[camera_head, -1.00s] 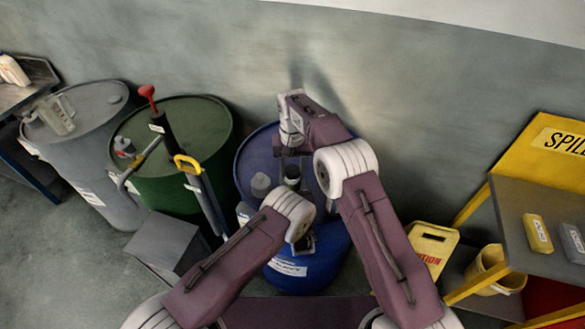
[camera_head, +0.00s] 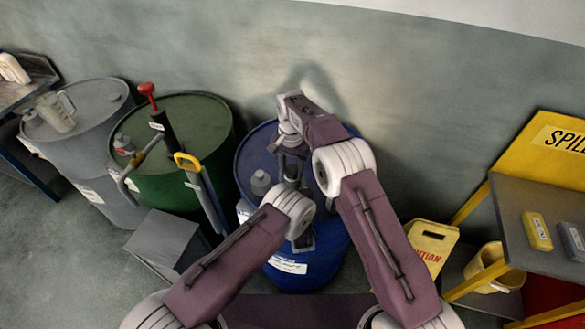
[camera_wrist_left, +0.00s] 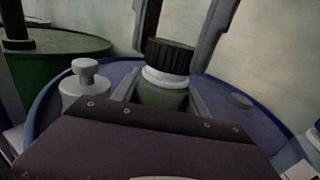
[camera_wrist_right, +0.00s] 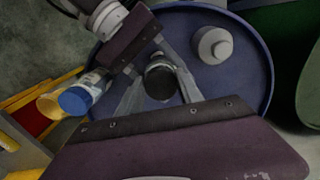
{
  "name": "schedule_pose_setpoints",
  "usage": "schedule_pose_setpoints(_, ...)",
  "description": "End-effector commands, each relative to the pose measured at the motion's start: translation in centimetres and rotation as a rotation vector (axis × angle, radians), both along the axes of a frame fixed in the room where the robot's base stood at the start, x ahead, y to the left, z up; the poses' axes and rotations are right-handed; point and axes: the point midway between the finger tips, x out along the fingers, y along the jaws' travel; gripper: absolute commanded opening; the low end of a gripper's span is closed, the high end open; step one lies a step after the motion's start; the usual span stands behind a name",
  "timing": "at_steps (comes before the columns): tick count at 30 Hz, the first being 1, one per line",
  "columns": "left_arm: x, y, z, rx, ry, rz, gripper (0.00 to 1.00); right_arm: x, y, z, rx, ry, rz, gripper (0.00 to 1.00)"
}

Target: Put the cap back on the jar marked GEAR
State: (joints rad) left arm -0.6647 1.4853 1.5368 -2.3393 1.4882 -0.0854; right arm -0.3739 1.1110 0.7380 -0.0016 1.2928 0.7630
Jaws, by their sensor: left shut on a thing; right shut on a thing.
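A green jar (camera_wrist_left: 162,97) with a white neck stands upright at the blue drum, between the fingers of my left gripper (camera_wrist_left: 166,92), which is shut on it. A black ribbed cap (camera_wrist_left: 169,55) is at the jar's mouth, slightly tilted in the left wrist view. My right gripper (camera_head: 291,167) is shut on this cap from above. The cap's dark top (camera_wrist_right: 160,83) shows between its fingers in the right wrist view. The head view mostly hides the jar behind my arms. I cannot read its marking or tell if the cap is seated.
The blue drum (camera_head: 310,267) has a grey knobbed jar (camera_head: 260,183) on its top beside my grippers. A blue-capped bottle (camera_wrist_right: 78,99) is close by. A green drum (camera_head: 205,130) with a red-handled pump (camera_head: 148,90) stands left. A yellow caution sign (camera_head: 430,245) stands right.

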Motion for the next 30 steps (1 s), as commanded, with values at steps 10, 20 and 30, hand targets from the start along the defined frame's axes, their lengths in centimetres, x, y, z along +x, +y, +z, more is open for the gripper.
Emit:
schedule_pose_setpoints(10,0.0,0.0,0.0,0.0,0.001,0.0,0.0,0.7,0.4,0.0,0.0,-0.001,-1.186,0.06)
schedule_pose_setpoints(20,0.0,0.0,0.0,0.001,0.001,0.0,0.0,1.2,0.2,-0.1,0.001,-0.001,-2.013,0.06)
schedule_pose_setpoints(30,0.0,0.0,-0.1,0.001,0.002,0.0,0.0,1.2,0.2,0.0,0.002,-0.001,-2.096,0.06)
